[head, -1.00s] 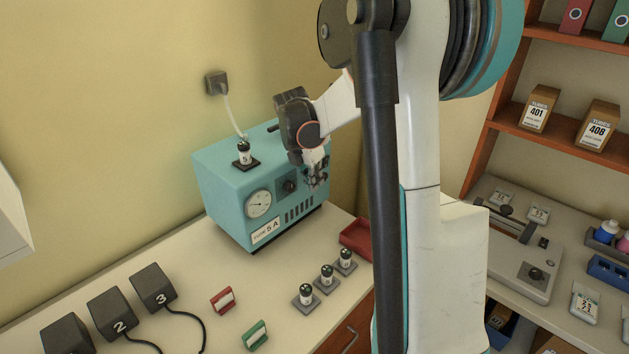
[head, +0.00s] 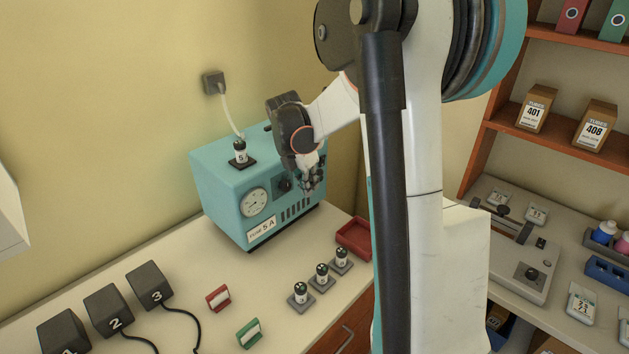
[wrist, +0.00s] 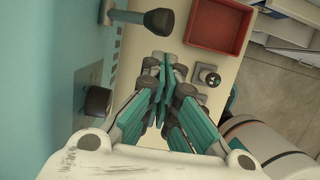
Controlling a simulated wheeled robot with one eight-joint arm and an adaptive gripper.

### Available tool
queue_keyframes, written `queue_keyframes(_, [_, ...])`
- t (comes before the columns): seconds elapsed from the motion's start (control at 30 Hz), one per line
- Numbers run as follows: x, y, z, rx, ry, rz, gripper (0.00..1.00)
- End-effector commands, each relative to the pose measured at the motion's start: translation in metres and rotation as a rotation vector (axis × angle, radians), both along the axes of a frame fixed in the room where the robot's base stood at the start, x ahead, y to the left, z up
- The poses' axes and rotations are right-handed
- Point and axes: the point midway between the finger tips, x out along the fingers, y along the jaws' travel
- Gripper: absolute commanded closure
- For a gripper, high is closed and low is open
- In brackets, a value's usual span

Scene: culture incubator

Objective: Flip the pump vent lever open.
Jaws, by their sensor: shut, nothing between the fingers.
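The teal pump (head: 222,205) stands on the bench against the wall, with a round gauge and a label reading 5 A on its front. In the wrist view a grey lever with a dark rounded end (wrist: 158,21) sticks out from the pump's teal face, near the top of the picture. This lever cannot be made out in the head view, where my gripper covers that part of the front. My gripper (head: 312,186) is in front of the pump's right side. In the wrist view its fingers (wrist: 160,66) are together and empty, apart from the lever.
A dark knob (wrist: 96,101) sits on the pump face left of my fingers. A red tray (head: 355,240) and several small bottles, one here (head: 322,274), stand on the bench. Red (head: 218,297) and green (head: 249,333) holders lie nearer.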

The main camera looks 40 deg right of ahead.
Motion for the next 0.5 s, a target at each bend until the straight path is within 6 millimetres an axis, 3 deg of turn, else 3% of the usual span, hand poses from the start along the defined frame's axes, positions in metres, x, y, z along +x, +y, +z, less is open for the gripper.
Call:
queue_keyframes(0.03, [0.000,0.010,-0.013,0.001,0.001,0.005,1.00])
queue_keyframes(0.07, [0.002,0.014,-0.009,0.001,0.000,0.004,1.00])
queue_keyframes(0.2, [0.017,0.023,0.026,0.002,0.001,0.003,1.00])
queue_keyframes(0.5, [0.040,0.039,0.066,0.002,0.001,0.002,1.00])
